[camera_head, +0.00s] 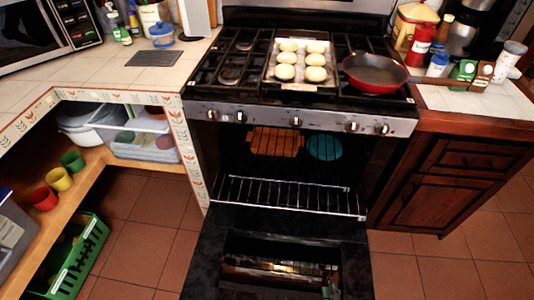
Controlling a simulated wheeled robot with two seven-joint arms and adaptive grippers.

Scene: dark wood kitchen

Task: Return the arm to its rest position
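I cannot make out either of my grippers or arms in the head view. The stove (300,119) stands at the centre, with its oven door (215,262) folded down open. A wire rack (290,196) is pulled out low at the oven opening. On the stove top, a baking tray (299,86) carries several pale round buns (286,72). A red frying pan (376,72) sits on the right burners, its brownish handle towards the right.
An orange slatted piece (275,142) and a teal round piece (325,147) show under the control panel. Jars and cans crowd the right counter (490,104). A shelf with cups (59,179) and a green crate (82,256) is at left.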

